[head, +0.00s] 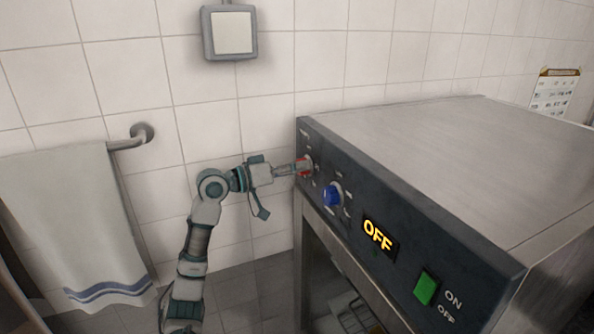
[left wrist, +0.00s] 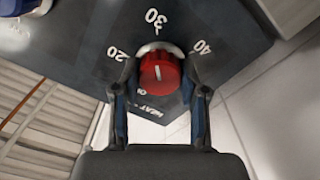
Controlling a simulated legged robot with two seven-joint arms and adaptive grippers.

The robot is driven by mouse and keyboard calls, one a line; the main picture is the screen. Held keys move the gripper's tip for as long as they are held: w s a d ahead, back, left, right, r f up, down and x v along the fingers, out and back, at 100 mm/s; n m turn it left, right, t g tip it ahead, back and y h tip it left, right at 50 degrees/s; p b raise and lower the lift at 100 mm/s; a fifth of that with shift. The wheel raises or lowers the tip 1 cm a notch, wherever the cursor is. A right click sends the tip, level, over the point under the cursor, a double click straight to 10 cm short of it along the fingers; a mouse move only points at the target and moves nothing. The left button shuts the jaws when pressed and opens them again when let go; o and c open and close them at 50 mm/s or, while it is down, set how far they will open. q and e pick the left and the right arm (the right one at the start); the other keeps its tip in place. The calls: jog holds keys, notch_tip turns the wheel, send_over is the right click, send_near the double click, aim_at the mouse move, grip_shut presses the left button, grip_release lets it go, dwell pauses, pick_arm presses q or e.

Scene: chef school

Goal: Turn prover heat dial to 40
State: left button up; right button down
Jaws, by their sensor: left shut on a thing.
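The prover (head: 480,160) is a grey metal box with a dark front panel (head: 400,225). Its red heat dial (head: 304,165) is at the panel's far left end. In the left wrist view the red dial (left wrist: 161,74) sits below the printed 30, with 20 to its left and 40 to its right. Its short white mark points up, roughly towards 30. My left gripper (head: 297,168) is shut on the red dial, and its two fingers (left wrist: 161,85) lie on either side of it. My right gripper is not in view.
A blue dial (head: 332,195), a display reading OFF (head: 378,237) and a green switch (head: 426,288) are farther along the panel. A towel (head: 75,220) hangs on a wall rail at the left. A tiled wall (head: 300,60) stands behind the prover.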

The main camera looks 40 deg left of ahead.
pick_arm(q)
jog(key=m, duration=0.3)
jog(key=shift+w+f+m+b, duration=0.1)
jog(key=shift+f+m+b, duration=0.2)
jog(key=shift+f+m, duration=0.1)
jog(key=m, duration=0.3)
jog(key=shift+m+b, duration=0.3)
jog(key=m, duration=0.3)
jog(key=shift+m, duration=0.3)
jog(key=shift+m+b, duration=0.5)
jog(key=shift+m, duration=1.4)
jog(key=o, duration=1.1)
jog(key=shift+o, duration=0.2)
jog(key=shift+a+r, duration=0.1)
jog(key=shift+a, duration=0.05)
